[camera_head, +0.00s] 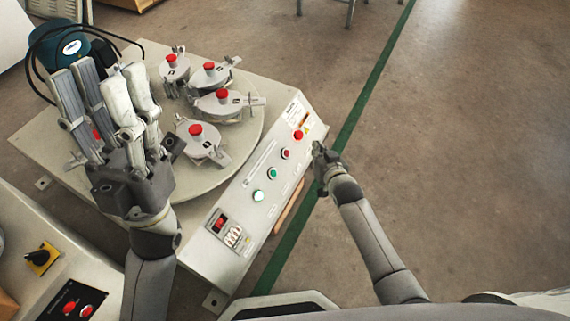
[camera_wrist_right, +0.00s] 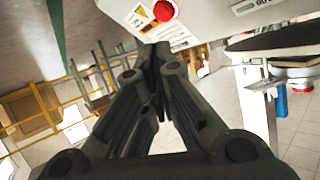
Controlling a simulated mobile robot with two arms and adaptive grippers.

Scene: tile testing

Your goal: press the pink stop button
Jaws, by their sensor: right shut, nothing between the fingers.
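The pink stop button (camera_head: 285,153) is on the sloped grey control panel (camera_head: 243,180), between a red mushroom button (camera_head: 298,134) and a green button (camera_head: 272,174). My right gripper (camera_head: 318,148) is shut and empty. In the head view it is just right of the panel's edge, with no visible contact with the pink button. In the right wrist view my gripper's closed fingertips (camera_wrist_right: 152,50) point toward the panel, below a red button (camera_wrist_right: 164,10); the pink button cannot be made out there. My left gripper (camera_head: 103,80) is open and empty, over the left of the machine.
A round turntable (camera_head: 228,160) holds several metal fixtures with red knobs, left of the panel. The panel also bears a lit pale button (camera_head: 258,195) and a red switch (camera_head: 220,223). A blue motor (camera_head: 70,48) stands behind my left gripper. Floor right of the panel is clear.

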